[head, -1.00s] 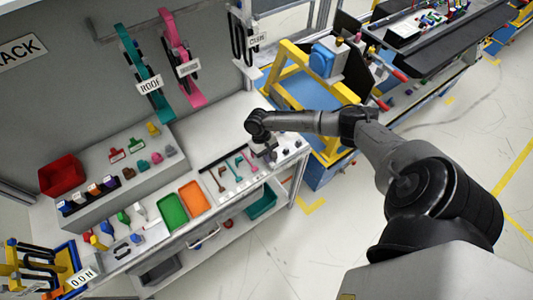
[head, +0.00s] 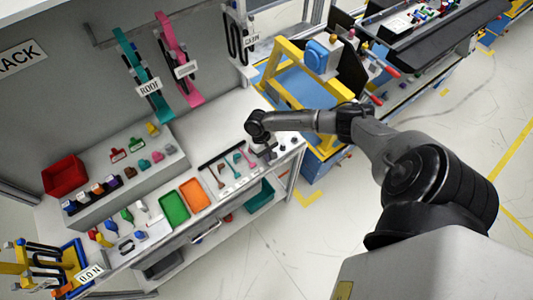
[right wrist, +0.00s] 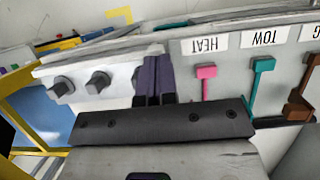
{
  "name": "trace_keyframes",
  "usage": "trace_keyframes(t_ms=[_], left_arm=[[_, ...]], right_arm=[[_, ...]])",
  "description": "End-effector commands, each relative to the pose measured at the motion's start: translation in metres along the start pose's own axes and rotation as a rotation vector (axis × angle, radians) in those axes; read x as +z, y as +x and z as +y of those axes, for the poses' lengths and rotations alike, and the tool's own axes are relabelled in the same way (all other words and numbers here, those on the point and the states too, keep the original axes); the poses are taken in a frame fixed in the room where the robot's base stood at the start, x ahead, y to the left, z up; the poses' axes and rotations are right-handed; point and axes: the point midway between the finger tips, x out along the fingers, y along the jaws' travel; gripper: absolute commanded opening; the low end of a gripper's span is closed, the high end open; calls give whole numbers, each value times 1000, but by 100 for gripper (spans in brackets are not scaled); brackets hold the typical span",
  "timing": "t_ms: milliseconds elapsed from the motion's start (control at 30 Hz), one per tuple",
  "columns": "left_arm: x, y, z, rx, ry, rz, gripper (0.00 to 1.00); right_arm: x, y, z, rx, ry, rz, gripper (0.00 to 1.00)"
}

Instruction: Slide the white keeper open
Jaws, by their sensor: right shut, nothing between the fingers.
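My right gripper (head: 268,155) is over the right end of the white workbench (head: 150,243). In the right wrist view its dark fingers (right wrist: 155,78) are together and hold nothing. They are close to the edge of a light panel (right wrist: 225,70), between round dark knobs and a row of coloured levers. I cannot make out the white keeper for certain against the pale panel; the fingers and gripper body hide part of it. My left gripper is not in view.
A pink lever (right wrist: 207,82), a teal lever (right wrist: 258,80) and a brown lever (right wrist: 300,100) stand beside the fingers, under labels. Dark knobs (right wrist: 98,82) are on the other side. Green (head: 174,208) and orange (head: 194,194) trays lie left on the bench. A yellow frame (head: 300,75) stands behind.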

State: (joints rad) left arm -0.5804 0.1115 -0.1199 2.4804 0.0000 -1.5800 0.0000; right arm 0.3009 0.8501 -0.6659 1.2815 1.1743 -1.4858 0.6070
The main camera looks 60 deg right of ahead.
Motion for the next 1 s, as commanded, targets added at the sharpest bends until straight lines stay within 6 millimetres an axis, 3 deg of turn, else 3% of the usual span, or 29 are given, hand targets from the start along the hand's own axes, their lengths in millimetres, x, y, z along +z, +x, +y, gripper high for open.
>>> trace_keyframes(t_ms=[167, 367, 1000], left_arm=[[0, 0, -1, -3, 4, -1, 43], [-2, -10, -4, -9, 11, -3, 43], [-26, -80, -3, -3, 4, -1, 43]], right_arm=[[1, 3, 1, 5, 0, -4, 0], [3, -7, 2, 4, 2, -3, 0], [13, -89, 8, -4, 12, 0, 0]])
